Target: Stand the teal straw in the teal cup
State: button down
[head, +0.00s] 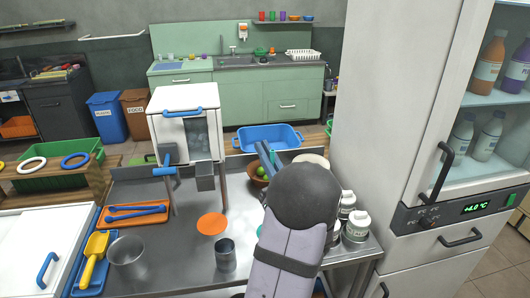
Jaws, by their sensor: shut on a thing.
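My gripper (266,156) is mostly hidden behind my own dark grey wrist. Its blue part shows above the steel table, near the blue tub. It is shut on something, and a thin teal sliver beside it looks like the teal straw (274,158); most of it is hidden.
A fruit bowl (259,181) and white-lidded jars (357,225) flank my arm. A fridge stands right.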

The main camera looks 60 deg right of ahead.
jog(key=shift+f+b, duration=1.6)
jog(key=shift+f, duration=0.85)
notch_tip(320, 180, down, 10)
jog(key=b, duration=0.8)
jog(key=shift+b, duration=0.4)
jog(key=shift+r, duration=0.2)
jog(key=c, duration=1.8)
grip_release()
jog(key=shift+c, duration=0.2)
notch_tip(320, 180, up, 7)
jog(key=p, duration=0.5)
jog(key=shift+p, duration=0.3)
